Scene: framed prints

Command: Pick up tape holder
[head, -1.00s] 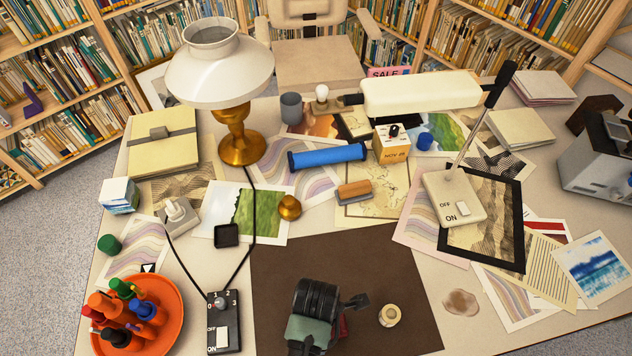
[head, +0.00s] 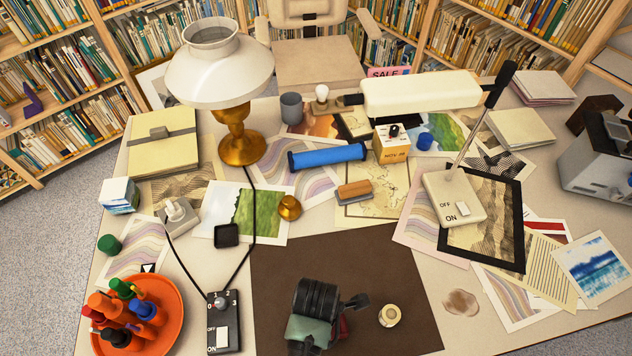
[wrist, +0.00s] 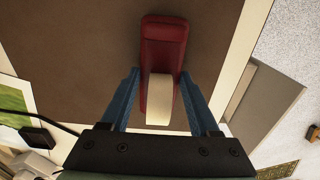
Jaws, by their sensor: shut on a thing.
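The tape holder (wrist: 163,45) is a dark red, long body with a cream tape roll (wrist: 160,98) set in it, seen in the wrist view. My gripper (wrist: 160,78) has its two blue fingers on either side of the holder, shut on it around the roll. In the head view only a small dark red part of the holder (head: 343,326) shows beside my dark wrist, over the brown desk mat (head: 280,270). My arm hides the rest, and I cannot tell whether the holder touches the mat.
A small cream roll (head: 390,315) lies on the mat to the right. An orange tray (head: 175,335) of bottles and a black switch box (head: 224,322) with a cord stand left. A brass lamp (head: 240,148) stands behind. The mat behind my gripper is clear.

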